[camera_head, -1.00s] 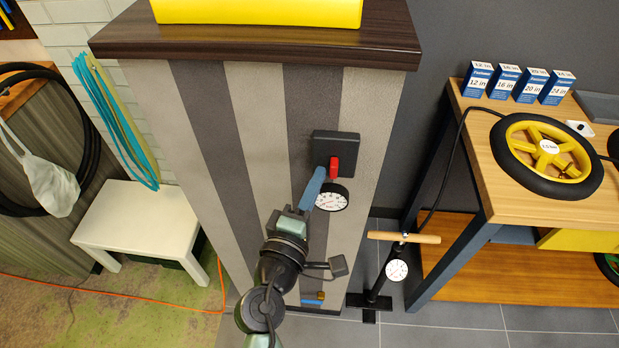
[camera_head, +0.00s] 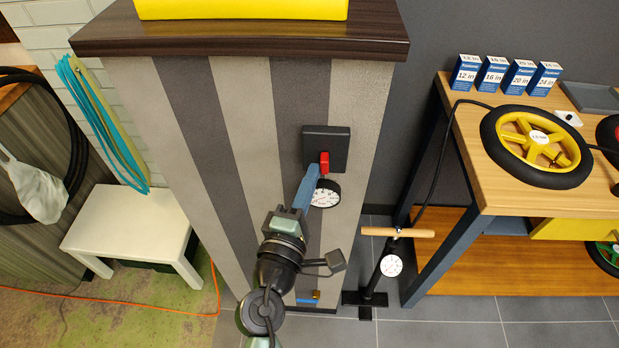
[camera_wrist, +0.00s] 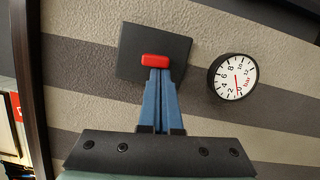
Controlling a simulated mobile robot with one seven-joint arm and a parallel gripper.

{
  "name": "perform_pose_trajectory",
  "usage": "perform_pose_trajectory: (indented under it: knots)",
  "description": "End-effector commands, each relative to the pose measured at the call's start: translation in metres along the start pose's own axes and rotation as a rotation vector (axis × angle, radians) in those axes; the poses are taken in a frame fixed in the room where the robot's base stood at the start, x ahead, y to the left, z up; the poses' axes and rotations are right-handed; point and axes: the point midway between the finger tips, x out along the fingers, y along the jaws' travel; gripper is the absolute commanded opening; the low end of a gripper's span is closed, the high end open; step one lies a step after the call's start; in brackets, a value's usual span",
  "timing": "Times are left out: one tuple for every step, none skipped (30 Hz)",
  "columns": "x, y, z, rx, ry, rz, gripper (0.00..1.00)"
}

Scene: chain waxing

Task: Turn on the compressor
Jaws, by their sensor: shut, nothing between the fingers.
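The compressor's black switch box (camera_head: 337,148) is on the face of a striped grey pillar (camera_head: 245,120), with a red switch (camera_head: 324,161) on it. A round white gauge (camera_head: 325,194) is just below the box. My gripper (camera_head: 315,170) has blue fingers that are shut and empty, with the tips at the switch's lower part. In the wrist view, the fingertips (camera_wrist: 157,72) meet the lower edge of the red switch (camera_wrist: 155,61) on the black box (camera_wrist: 176,52). I cannot tell whether they press on it. The gauge (camera_wrist: 232,76) is to the right, its needle pointing downward near the low numbers.
A floor pump (camera_head: 391,262) with a wooden handle stands right of the pillar. A wooden workbench (camera_head: 455,155) holds a yellow wheel (camera_head: 537,146) and several blue boxes. A white stool (camera_head: 130,225) is at left. An orange cord crosses the floor there.

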Motion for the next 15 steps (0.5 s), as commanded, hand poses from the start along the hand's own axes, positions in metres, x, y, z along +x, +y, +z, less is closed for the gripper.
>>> perform_pose_trajectory:
  knots:
    - [0.0009,-0.0019,0.0036,-0.017,-0.009,0.004,0.0]
    - [0.001,-0.0023,0.0038,-0.028,-0.009,0.006,0.0]
    - [0.001,-0.0029,0.0041,-0.046,-0.009,0.011,0.0]
    - [0.0011,-0.0033,0.0044,-0.062,-0.01,0.015,0.0]
    - [0.0012,-0.0039,0.0046,-0.078,-0.01,0.019,0.0]
    - [0.0013,-0.0048,0.0051,-0.102,-0.011,0.025,0.0]
    - [0.0014,-0.0054,0.0055,-0.123,-0.011,0.03,0.0]
    - [0.0015,-0.006,0.0059,-0.145,-0.012,0.035,0.0]
    - [0.0016,-0.007,0.0063,-0.177,-0.012,0.043,0.0]
    - [0.0017,-0.0077,0.0065,-0.202,-0.012,0.049,0.0]
    - [0.0017,-0.0082,0.0068,-0.23,-0.012,0.056,0.0]
    - [0.0019,-0.009,0.0074,-0.268,-0.013,0.065,0.0]
    - [0.002,-0.0094,0.008,-0.295,-0.013,0.072,0.0]
    - [0.0022,-0.0097,0.0086,-0.324,-0.014,0.079,0.0]
    - [0.0024,-0.0102,0.0092,-0.361,-0.014,0.088,0.0]
